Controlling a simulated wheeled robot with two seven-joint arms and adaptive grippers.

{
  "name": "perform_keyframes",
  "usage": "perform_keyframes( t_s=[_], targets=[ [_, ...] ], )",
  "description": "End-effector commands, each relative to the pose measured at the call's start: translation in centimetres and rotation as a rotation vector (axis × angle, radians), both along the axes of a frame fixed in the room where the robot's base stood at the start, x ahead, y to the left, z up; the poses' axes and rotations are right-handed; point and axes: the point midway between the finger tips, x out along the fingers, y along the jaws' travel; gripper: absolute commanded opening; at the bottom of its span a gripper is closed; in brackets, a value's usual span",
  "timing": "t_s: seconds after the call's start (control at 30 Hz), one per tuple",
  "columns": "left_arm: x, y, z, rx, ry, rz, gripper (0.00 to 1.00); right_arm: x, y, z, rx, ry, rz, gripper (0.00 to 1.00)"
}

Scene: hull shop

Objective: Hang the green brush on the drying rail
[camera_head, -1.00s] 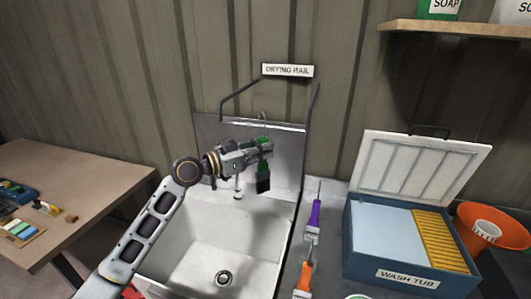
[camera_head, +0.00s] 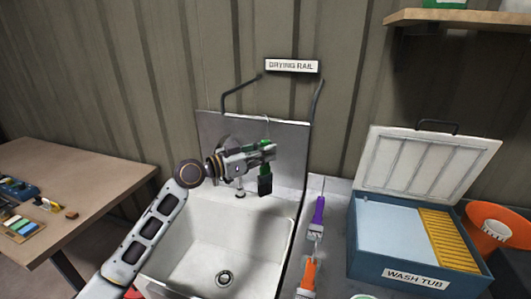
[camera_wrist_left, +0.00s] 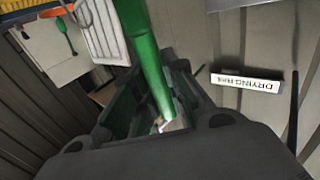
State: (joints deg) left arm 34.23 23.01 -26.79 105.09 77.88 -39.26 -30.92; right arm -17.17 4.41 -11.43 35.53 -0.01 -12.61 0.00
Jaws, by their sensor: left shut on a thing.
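The green brush (camera_head: 264,173) hangs upright in my left gripper (camera_head: 268,153), dark bristles down and a thin wire hook at its top. My left gripper is shut on it, above the back of the sink and in front of the metal splashback. The brush's green handle (camera_wrist_left: 150,60) runs between the fingers in the left wrist view. The drying rail (camera_head: 240,94) has dark bent arms on the wall under its white sign (camera_head: 292,66). The hook shows below the sign; whether it touches the rail I cannot tell. My right gripper is out of view.
The white sink (camera_head: 190,240) lies below. A purple brush (camera_head: 318,212) and an orange brush (camera_head: 308,275) lie on the counter right of it. The open blue wash tub (camera_head: 375,255) and an orange funnel-like container (camera_head: 480,222) stand farther right. A wooden table (camera_head: 90,180) is at left.

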Motion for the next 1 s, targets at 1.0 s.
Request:
perform_keyframes(
  t_s=[1.0],
  targets=[
    [-0.8,1.6,0.0,0.001,0.001,0.002,0.39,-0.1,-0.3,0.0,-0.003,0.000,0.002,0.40]
  ],
)
